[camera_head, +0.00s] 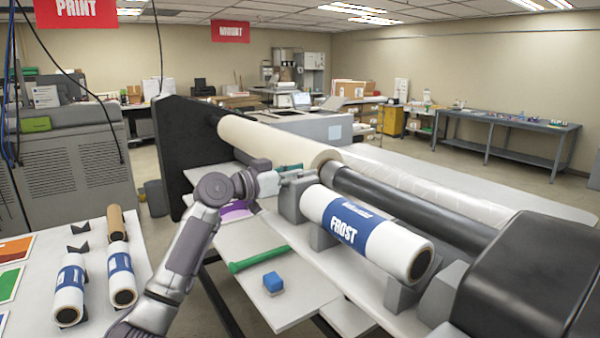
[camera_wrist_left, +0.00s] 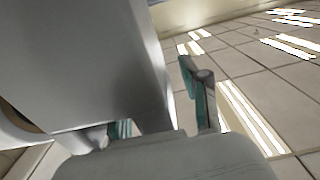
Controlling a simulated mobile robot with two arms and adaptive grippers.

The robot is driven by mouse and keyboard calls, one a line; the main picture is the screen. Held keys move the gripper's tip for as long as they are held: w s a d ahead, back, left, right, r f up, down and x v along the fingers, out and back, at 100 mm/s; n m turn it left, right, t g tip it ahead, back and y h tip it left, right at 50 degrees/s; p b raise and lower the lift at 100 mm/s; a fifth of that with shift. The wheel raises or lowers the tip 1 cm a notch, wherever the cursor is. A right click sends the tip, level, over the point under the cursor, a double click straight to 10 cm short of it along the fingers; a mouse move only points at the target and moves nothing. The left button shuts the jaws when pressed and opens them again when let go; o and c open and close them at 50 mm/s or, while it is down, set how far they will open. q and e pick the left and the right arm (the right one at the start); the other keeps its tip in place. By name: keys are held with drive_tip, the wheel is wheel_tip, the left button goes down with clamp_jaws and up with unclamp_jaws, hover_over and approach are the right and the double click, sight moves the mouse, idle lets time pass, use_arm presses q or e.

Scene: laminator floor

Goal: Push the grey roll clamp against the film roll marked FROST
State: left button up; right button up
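The film roll marked FROST (camera_head: 365,232), white with a blue label, lies on grey supports at the front of the machine. A grey block, the roll clamp (camera_head: 292,204), stands at the roll's far left end, very close to it; I cannot tell if they touch. My left gripper (camera_head: 292,171) is at the top of this block, with teal-padded fingers. In the left wrist view a large grey surface (camera_wrist_left: 85,60) fills the left side, and the fingers (camera_wrist_left: 165,112) stand apart, one partly hidden by it. My right gripper is out of view.
A long black roller (camera_head: 410,208) and a cream roll (camera_head: 275,141) lie behind the FROST roll. A black housing (camera_head: 535,275) bounds the right. Other rolls lie on the left table (camera_head: 98,318).

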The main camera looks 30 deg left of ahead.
sight(314, 176)
use_arm(q)
clamp_jaws()
drive_tip(key=shift+s+d+f, duration=0.1)
drive_tip(key=shift+s+d, duration=0.05)
drive_tip(key=shift+d, duration=0.15)
drive_tip(key=s+d, duration=0.1)
drive_tip(key=d, duration=0.1)
drive_tip(key=s+d, duration=0.1)
drive_tip(key=d, duration=0.1)
drive_tip(key=shift+s+b, duration=0.15)
drive_tip(key=shift+b, duration=0.15)
drive_tip(key=shift+a, duration=0.15)
